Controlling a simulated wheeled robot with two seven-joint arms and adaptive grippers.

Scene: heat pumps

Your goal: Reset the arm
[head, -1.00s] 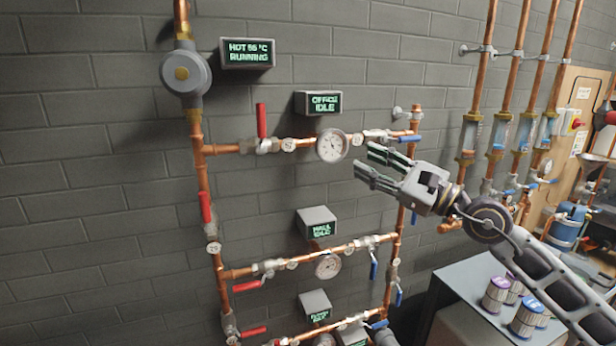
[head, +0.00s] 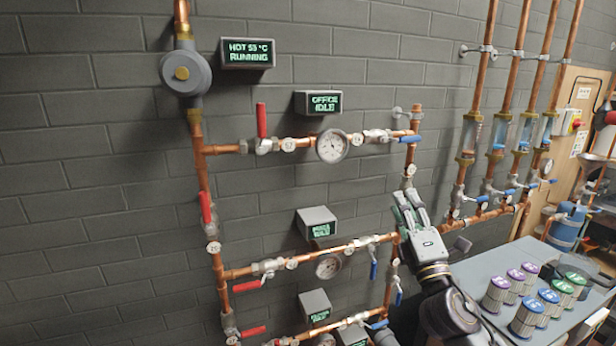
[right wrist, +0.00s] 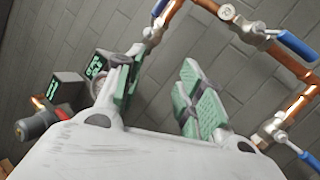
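My right gripper (head: 408,208) shows in the head view in front of the right-hand copper riser, between the upper and middle pipe branches. Its fingers point up toward the wall. In the right wrist view the green-padded fingers (right wrist: 160,95) stand apart with nothing between them, so it is open and empty. I cannot tell whether it touches the pipe. My right arm (head: 437,280) comes up from the bottom of the head view. My left gripper is not in view.
Copper pipes carry a red-handled valve (head: 262,122), a gauge (head: 332,146) and a blue-handled valve (head: 374,266) near the gripper. A grey table (head: 478,262) with several labelled canisters (head: 527,318) stands at right. The brick wall (head: 100,200) at left is bare.

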